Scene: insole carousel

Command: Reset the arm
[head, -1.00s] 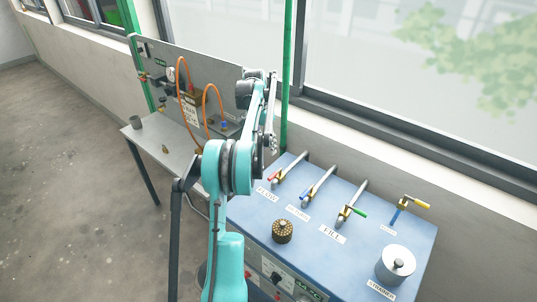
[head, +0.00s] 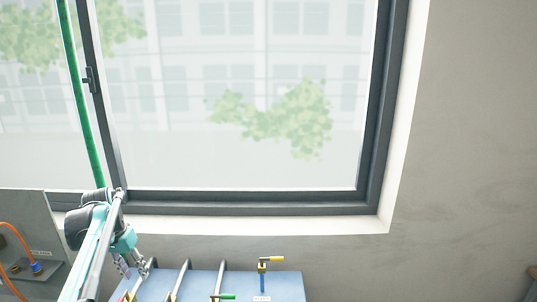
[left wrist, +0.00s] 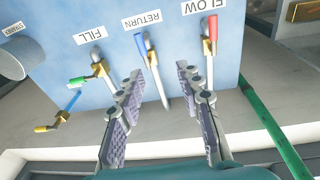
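My left arm comes in at the lower left of the head view, with its gripper (head: 130,268) low over the left side of the blue panel (head: 293,284). In the left wrist view the two purple-padded fingers (left wrist: 158,82) stand wide apart with nothing held. The blue RETURN lever (left wrist: 141,45) and its pipe show in the gap, beyond the fingers. The red FLOW lever (left wrist: 208,46) is right of them and the green FILL lever (left wrist: 80,80) left. My right gripper is in no view.
A green post (head: 80,95) rises by the window (head: 240,120). A grey board with orange hose (head: 15,236) is left.

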